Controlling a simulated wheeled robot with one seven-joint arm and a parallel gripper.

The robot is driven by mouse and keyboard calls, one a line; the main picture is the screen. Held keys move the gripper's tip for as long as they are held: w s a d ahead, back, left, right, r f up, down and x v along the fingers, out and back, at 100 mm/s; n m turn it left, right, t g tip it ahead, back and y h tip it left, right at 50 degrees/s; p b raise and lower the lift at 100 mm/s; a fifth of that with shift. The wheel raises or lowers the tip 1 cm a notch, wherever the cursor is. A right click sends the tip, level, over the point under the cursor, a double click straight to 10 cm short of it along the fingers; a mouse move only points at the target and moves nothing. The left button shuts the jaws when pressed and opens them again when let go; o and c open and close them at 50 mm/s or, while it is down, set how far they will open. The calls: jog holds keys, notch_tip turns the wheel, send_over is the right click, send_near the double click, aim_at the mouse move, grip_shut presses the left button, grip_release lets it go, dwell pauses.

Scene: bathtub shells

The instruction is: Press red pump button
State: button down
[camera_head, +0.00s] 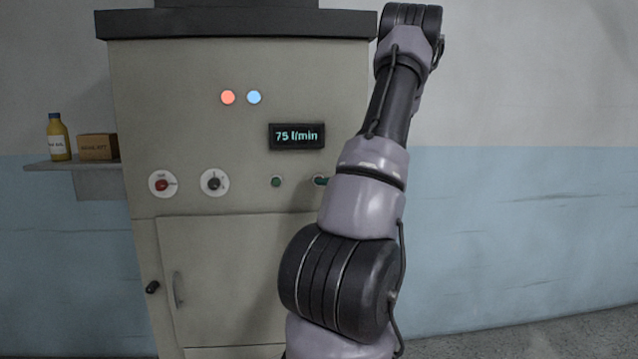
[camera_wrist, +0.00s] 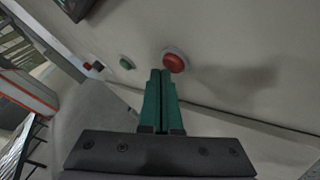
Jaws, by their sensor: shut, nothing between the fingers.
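In the wrist view a round red button (camera_wrist: 173,62) with a pale rim stands out from the grey cabinet panel. A smaller green button (camera_wrist: 126,63) is to its left. My gripper (camera_wrist: 161,72) has its green fingers shut together and empty. In the picture their tips are just below and left of the red button; I cannot tell if they touch it. In the head view a dark green piece that looks like my fingertips (camera_head: 321,181) shows left of my arm, to the right of the green button, and the red button there is hidden.
The grey cabinet (camera_head: 230,240) has a display reading 75 l/min (camera_head: 297,136), a red knob (camera_head: 161,185), a black knob (camera_head: 214,184), and red and blue lamps (camera_head: 241,97). A shelf (camera_head: 70,165) at left holds a bottle and box. Open wall lies to the right.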

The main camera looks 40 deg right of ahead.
jog(key=shift+w+d, duration=0.2)
jog(key=shift+w, duration=0.15)
dwell(0.5)
dwell(0.3)
jog(key=shift+s+a, duration=0.4)
jog(key=shift+s, duration=0.3)
jog(key=s+a, duration=0.1)
jog(key=s, duration=0.2)
jog(key=s+a, duration=0.1)
jog(key=shift+s+a, duration=0.15)
jog(key=shift+a, duration=0.2)
dwell(0.6)
